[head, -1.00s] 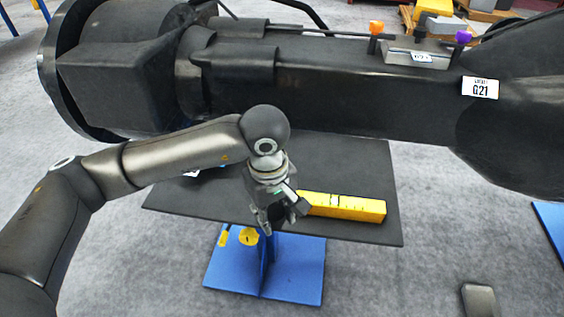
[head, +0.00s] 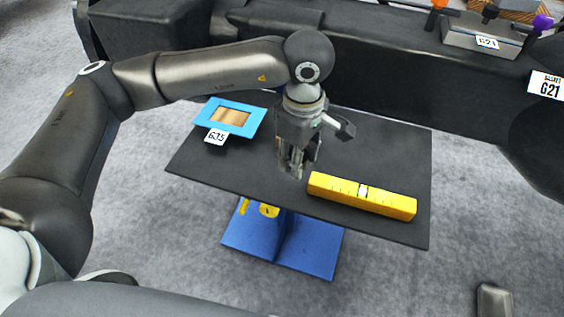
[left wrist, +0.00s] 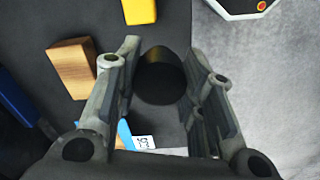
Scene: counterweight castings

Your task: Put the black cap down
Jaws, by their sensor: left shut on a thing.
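My left gripper (head: 292,172) is over the middle of the dark table mat, fingers pointing down, between the blue frame and the yellow level. In the left wrist view the black cap (left wrist: 162,78), a dark round piece, sits between the two fingers of this gripper (left wrist: 165,88), which is shut on it. In the head view the cap cannot be made out against the fingers and dark surface. Whether it touches the table is unclear.
The dark tabletop (head: 210,172) on a blue stand (head: 285,245) holds a yellow level (head: 385,202) and a blue frame (head: 258,110) with a tag. A wooden block (left wrist: 72,68) shows in the left wrist view. A large black casting (head: 400,75) stands behind.

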